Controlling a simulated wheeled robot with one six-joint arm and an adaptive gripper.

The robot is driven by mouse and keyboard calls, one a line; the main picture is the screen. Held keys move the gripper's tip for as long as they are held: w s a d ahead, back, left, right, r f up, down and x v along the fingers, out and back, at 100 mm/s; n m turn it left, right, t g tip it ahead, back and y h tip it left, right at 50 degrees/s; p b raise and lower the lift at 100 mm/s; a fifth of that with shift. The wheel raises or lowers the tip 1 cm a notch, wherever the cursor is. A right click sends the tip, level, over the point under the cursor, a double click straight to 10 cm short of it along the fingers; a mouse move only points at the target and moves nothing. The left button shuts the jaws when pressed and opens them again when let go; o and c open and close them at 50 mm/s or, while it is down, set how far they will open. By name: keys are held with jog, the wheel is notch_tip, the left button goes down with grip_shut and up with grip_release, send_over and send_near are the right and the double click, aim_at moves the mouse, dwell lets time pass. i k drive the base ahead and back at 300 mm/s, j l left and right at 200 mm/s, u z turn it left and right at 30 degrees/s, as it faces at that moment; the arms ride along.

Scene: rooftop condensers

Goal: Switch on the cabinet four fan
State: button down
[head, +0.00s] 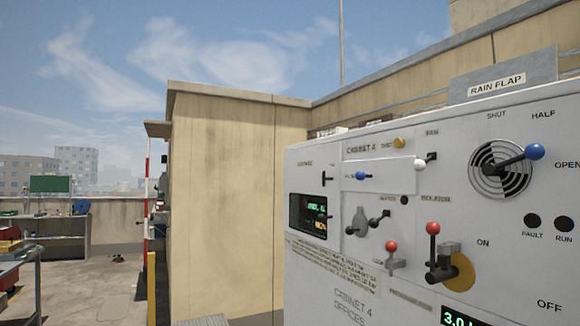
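The white cabinet 4 (330,262) fills the right side of the head view, seen at an angle. A small FAN label (432,133) is on its upper front. Just below it are a small black lever (432,156) and a white-knobbed control (420,164); which one belongs to the label I cannot tell. Lower right, a red-knobbed lever (433,229) stands upright by a yellow disc (461,272), between ON and OFF markings to its right. The FAULT lamp (532,220) and RUN lamp (564,223) are dark. My gripper is not in view.
A rain flap lever with a blue knob (535,152) points right, over a round vent. Other controls include a yellow knob (398,142), a blue knob (360,176) and a smaller red-knobbed lever (391,247). A beige wall block (222,200) stands left; workbenches lie further left.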

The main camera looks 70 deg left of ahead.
aim_at(419, 166)
jog(key=u, duration=1.3)
